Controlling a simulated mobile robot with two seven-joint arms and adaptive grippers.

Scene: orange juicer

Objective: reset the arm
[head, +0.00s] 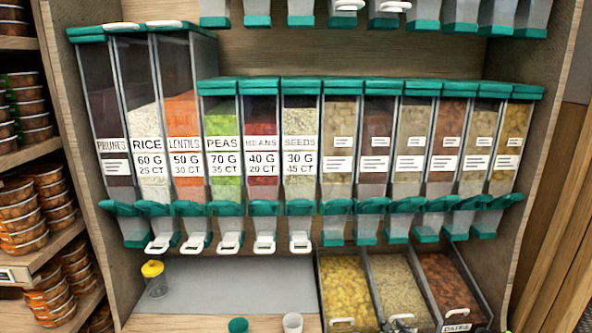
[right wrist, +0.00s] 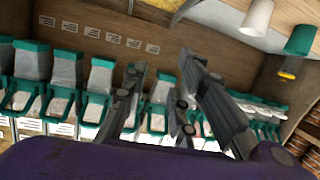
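My right gripper (right wrist: 163,64) shows in the right wrist view, with its dark grey fingers spread apart. I see nothing between the fingers. The dispenser shelf appears upside down behind it in that view. A row of bulk dispensers (head: 300,130) with green lids and spouts fills the middle of the head view. Labels there include rice, lentils, peas, beans and seeds.
A yellow-lidded jar (head: 154,280) stands on the grey mat (head: 235,285). A green cup (head: 238,325) and a white cup (head: 292,322) stand at the front. Open bins (head: 345,285) of dry food sit at right. Stacked tubs (head: 22,215) fill shelves at left.

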